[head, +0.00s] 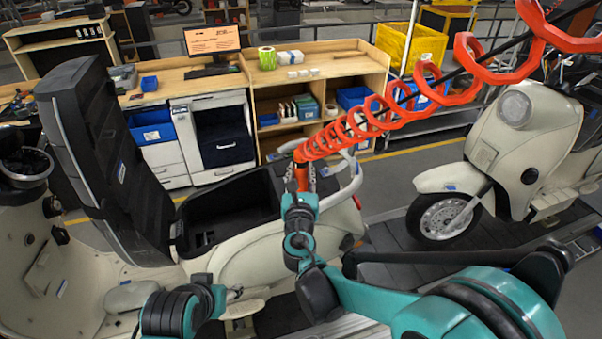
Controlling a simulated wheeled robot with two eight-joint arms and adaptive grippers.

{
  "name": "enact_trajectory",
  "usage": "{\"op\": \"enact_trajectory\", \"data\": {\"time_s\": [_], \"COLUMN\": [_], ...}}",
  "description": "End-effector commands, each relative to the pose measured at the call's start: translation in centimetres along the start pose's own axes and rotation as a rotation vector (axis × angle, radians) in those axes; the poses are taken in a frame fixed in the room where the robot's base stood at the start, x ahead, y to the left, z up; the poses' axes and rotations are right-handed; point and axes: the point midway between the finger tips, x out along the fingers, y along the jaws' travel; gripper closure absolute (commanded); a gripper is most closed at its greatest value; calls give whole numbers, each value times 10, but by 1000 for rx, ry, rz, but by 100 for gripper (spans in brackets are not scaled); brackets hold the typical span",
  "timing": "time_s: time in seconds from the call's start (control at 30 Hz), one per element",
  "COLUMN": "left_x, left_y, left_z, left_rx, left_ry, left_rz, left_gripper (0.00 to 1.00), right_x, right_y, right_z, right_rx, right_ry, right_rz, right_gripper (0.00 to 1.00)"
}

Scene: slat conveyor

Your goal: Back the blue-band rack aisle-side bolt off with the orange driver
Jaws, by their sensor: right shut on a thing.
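The orange driver (302,174) hangs upright from an orange-red coiled hose, beside the open seat box of the cream scooter (250,243). My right gripper (300,192) is shut on the driver. A pale rear rack (351,184) curves around the scooter's tail, just right of the driver, with a small blue patch near its top. The aisle-side bolt cannot be made out, and the driver's tip is hidden behind my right gripper. My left gripper (236,294) is low, near the scooter's side; its fingers are too small and dark to read.
The coiled hose (400,98) runs up to the top right. The raised black seat (105,150) stands left of the open seat box (235,212). Another cream scooter (520,140) is at right. A wooden workbench (325,62) and a yellow bin (412,46) stand behind.

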Motion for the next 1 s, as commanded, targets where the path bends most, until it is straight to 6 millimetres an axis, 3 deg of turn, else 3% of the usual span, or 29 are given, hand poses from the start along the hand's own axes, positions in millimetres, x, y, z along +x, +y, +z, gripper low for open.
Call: {"op": "enact_trajectory", "data": {"time_s": [1.0], "left_x": [0], "left_y": [0], "left_z": [0], "left_rx": [0], "left_ry": [0], "left_rz": [0], "left_gripper": [45], "right_x": [0], "right_y": [1], "right_z": [6], "right_rx": [5], "right_ry": [2], "right_rz": [2], "right_gripper": [100]}}
